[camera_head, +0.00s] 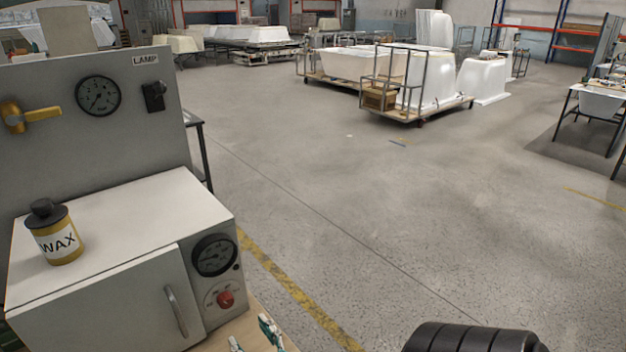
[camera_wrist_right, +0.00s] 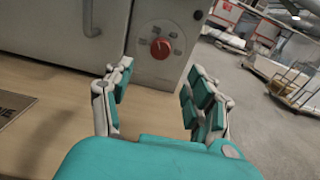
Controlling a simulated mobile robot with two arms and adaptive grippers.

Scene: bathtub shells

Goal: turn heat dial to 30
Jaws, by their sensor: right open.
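The heat dial is a red knob (camera_head: 225,299) on the front panel of a white oven-like box (camera_head: 120,230), low on its right side. It also shows in the right wrist view as a red knob (camera_wrist_right: 159,48) on a round plate with small marks too blurred to read. My right gripper (camera_head: 255,340) is at the bottom edge of the head view, below and right of the knob. In the right wrist view its two teal-padded fingers (camera_wrist_right: 158,82) are spread apart with nothing between them, and the knob lies beyond them, apart from the tips. My left gripper is not in view.
A round gauge (camera_head: 214,255) sits above the knob, and a door handle (camera_head: 176,310) is left of it. A wax bottle (camera_head: 58,240) stands on the box. A grey panel (camera_head: 90,150) rises behind. Wooden bench top (camera_wrist_right: 60,115) lies below. Open floor lies right.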

